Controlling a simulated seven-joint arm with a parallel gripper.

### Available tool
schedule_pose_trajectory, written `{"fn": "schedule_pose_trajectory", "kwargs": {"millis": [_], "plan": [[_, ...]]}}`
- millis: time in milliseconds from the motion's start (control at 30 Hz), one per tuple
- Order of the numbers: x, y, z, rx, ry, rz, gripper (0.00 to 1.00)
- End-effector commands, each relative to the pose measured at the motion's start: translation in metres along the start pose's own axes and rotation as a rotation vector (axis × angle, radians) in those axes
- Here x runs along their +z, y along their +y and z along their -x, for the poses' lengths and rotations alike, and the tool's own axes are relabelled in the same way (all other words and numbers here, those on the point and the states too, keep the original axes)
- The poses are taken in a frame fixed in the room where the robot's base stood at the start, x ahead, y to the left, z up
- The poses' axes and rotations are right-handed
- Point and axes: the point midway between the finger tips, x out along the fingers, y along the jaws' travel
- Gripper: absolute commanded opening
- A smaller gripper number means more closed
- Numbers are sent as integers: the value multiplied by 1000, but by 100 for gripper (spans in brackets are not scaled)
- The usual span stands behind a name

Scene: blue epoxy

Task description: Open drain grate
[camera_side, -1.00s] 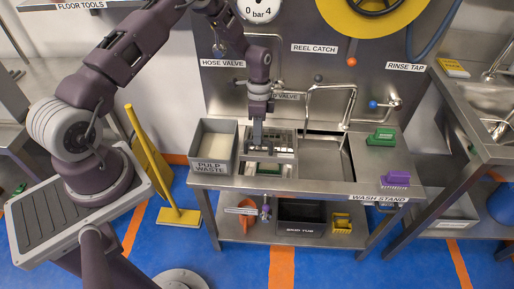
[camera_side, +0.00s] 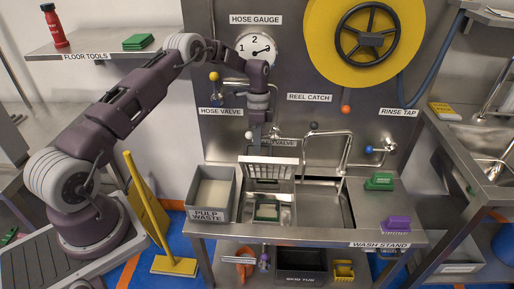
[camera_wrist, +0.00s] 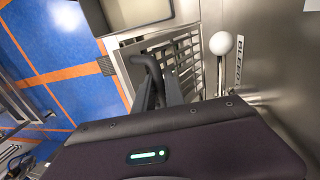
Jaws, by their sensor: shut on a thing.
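The drain grate (camera_side: 282,170) is a slotted metal panel at the left part of the wash stand. It stands tilted up at the back of its opening, and it also shows in the wrist view (camera_wrist: 190,62). The drain opening (camera_side: 284,212) below it is uncovered, with a green-and-pale item (camera_side: 267,210) inside. My gripper (camera_side: 257,150) is at the grate's upper edge. In the wrist view my gripper (camera_wrist: 160,92) is shut on the grate's dark handle (camera_wrist: 152,66); the fingers partly hide the contact.
The pulp waste bin (camera_side: 211,193) stands just left of the opening. The white-knobbed bleed valve (camera_wrist: 222,43) is close beside the grate. A bent tap pipe (camera_side: 345,155) stands to the right over the sink basin (camera_side: 322,208). Green (camera_side: 380,181) and purple (camera_side: 397,225) brushes lie farther right.

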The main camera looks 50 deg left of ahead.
Motion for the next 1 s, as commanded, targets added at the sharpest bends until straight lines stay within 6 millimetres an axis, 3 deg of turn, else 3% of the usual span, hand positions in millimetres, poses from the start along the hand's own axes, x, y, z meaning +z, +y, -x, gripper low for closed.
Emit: {"fn": "schedule_pose_trajectory", "kwargs": {"millis": [367, 400, 500, 800, 1000], "plan": [[2, -2, -2, -3, -4, 1, 0], [2, -2, -2, -2, -5, 1, 22], [1, -1, -2, -1, -3, 0, 36], [0, -1, 2, -1, 0, 0, 36], [0, 1, 44, -5, 1, 0, 36]]}}
